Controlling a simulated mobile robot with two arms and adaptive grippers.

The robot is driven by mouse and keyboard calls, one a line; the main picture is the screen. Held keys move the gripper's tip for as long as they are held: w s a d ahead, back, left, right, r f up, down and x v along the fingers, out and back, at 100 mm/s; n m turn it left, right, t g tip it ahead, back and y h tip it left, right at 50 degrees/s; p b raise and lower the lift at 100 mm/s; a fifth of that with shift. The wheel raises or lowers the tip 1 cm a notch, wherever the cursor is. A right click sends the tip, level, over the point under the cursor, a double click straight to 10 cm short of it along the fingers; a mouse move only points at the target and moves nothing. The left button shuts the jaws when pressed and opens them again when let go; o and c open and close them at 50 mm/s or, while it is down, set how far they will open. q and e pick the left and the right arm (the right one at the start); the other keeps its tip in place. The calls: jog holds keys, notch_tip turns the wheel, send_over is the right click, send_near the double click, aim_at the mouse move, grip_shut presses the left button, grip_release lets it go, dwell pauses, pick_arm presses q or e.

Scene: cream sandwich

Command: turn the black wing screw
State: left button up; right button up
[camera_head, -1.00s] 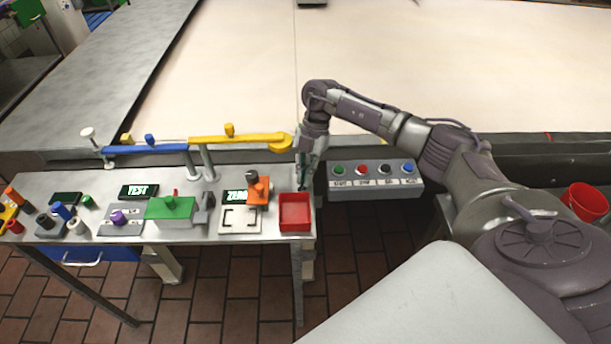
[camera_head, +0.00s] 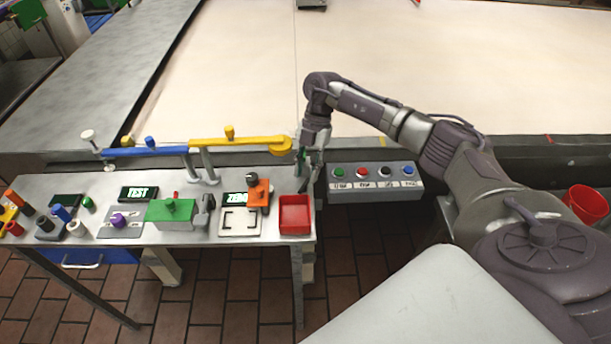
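A small dark knob (camera_head: 252,178) sits on top of the orange block (camera_head: 259,194) at the right part of the workbench. It may be the black wing screw, but it is too small to make out wings. My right gripper (camera_head: 307,176) points down just behind the red tray (camera_head: 295,213), to the right of the orange block and apart from it. Its fingers look spread, with nothing visible between them. My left gripper is not in view.
A yellow and blue bar (camera_head: 237,142) on posts runs along the bench's back. A green block (camera_head: 170,212) and small coloured parts stand to the left. A grey button box (camera_head: 372,178) is right of the bench. A red bucket (camera_head: 586,203) is far right.

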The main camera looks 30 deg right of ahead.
jog(key=v, duration=0.9)
jog(key=shift+d+r, duration=0.15)
jog(key=shift+r, duration=0.2)
